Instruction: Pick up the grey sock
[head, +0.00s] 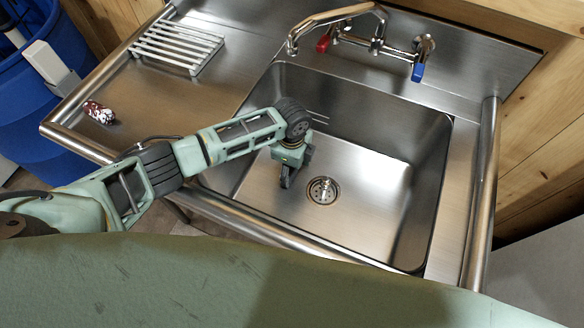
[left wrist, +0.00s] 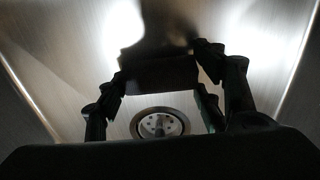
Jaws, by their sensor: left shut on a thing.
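My left gripper (head: 287,178) reaches down into the steel sink basin, left of the drain. In the left wrist view its fingers (left wrist: 162,70) are apart, with a dark, flat-edged thing (left wrist: 158,76) between the tips. The gripper is shut on this thing. It is in shadow, and I take it to be the grey sock, though its cloth and colour are hard to make out. In the head view the sock does not show clearly; the gripper hides it. My right gripper is not in view.
The sink (head: 370,190) has a drain (head: 322,190) and a faucet (head: 378,46) with red and blue handles behind it. A blue bin (head: 30,95) stands at far left.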

